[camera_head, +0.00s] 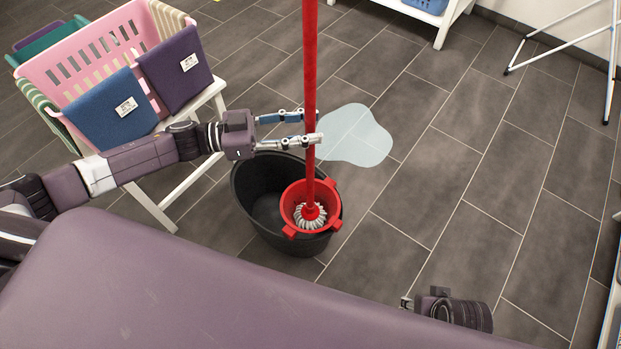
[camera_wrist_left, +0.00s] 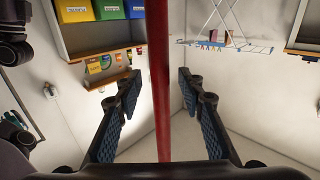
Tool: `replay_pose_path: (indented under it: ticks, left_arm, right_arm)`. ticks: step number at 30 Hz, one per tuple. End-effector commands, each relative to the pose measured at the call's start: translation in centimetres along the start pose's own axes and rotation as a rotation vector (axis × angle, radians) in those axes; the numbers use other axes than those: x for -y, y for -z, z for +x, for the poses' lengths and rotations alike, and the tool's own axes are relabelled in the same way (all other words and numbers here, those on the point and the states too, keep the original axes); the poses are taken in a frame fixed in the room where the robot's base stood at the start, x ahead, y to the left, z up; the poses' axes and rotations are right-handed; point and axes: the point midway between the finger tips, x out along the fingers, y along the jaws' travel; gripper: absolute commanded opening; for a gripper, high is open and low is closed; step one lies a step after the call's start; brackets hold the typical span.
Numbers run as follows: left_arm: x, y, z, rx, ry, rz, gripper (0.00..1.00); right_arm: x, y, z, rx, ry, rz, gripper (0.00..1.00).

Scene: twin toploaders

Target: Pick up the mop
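The mop is a long red handle (camera_head: 310,85) standing nearly upright, its pale strands (camera_head: 310,215) in a red wringer basket (camera_head: 291,201) on a black bucket (camera_head: 250,205). My left gripper (camera_head: 314,126) is open above the bucket, its fingertips at the handle. In the left wrist view, the red handle (camera_wrist_left: 160,90) passes between the spread fingers (camera_wrist_left: 157,95), with gaps on both sides. Part of my right arm's end (camera_head: 445,308) shows at the lower right of the head view; its finger state is unclear.
A pale puddle (camera_head: 355,136) lies on the dark tiled floor beyond the bucket. A pink basket (camera_head: 85,60) with blue and purple cloths stands on a white stand (camera_head: 155,209) at the left. A white rack (camera_head: 560,42) is at upper right. Floor to the right is clear.

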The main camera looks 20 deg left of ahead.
Motion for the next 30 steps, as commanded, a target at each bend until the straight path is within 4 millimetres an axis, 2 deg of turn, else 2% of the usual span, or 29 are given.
replay_pose_path:
  ticks: [3, 9, 19, 30]
  left_arm:
    - [0.04, 0.07, 0.63, -0.001, 0.000, 0.002, 0.36]
    - [0.04, 0.03, 0.63, 0.000, 0.001, 0.001, 0.35]
    - [0.05, 0.02, 0.59, 0.000, 0.001, 0.001, 0.00]
    - [0.08, 0.18, 0.62, -0.003, 0.001, 0.002, 0.00]
  right_arm:
    - [-0.02, 0.12, -0.17, -0.003, 0.000, 0.000, 0.40]
    - [-0.02, 0.15, -0.21, -0.004, 0.000, 0.001, 0.40]
    - [-0.02, 0.13, -0.20, -0.003, 0.000, 0.001, 0.40]
    - [-0.01, 0.04, -0.14, -0.001, 0.000, 0.000, 0.40]
